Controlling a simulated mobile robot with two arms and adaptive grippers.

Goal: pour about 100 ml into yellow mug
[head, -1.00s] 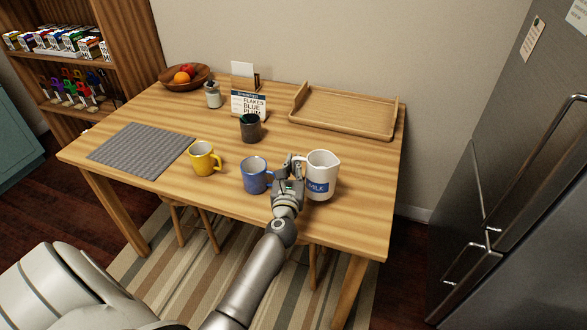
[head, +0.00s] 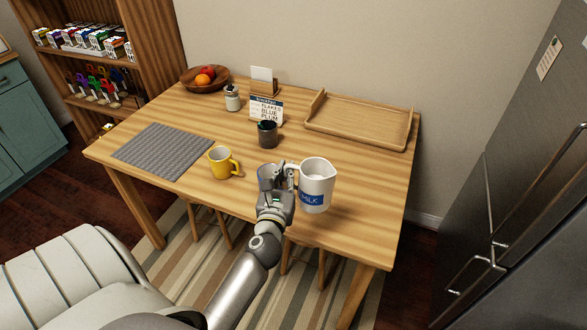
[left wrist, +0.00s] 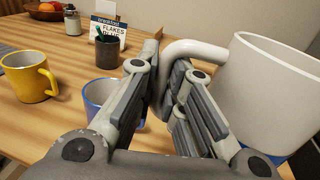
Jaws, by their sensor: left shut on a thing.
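The yellow mug (head: 221,164) stands upright on the table, left of my left gripper; it also shows in the left wrist view (left wrist: 28,78). The white jug (head: 317,180) has a blue MILK label and looks about upright. My left gripper (head: 281,172) is shut on the jug's handle (left wrist: 190,50), on the jug's left side. The jug looks slightly raised, but its gap above the table is hard to judge. Its contents are not visible. My right gripper is not in view.
A blue mug (left wrist: 97,93) stands behind my left gripper, mostly hidden in the head view. A dark cup (head: 267,136), a breakfast card (head: 266,111), a wooden tray (head: 355,142), a grey mat (head: 162,150) and a fruit bowl (head: 190,88) are farther around the table.

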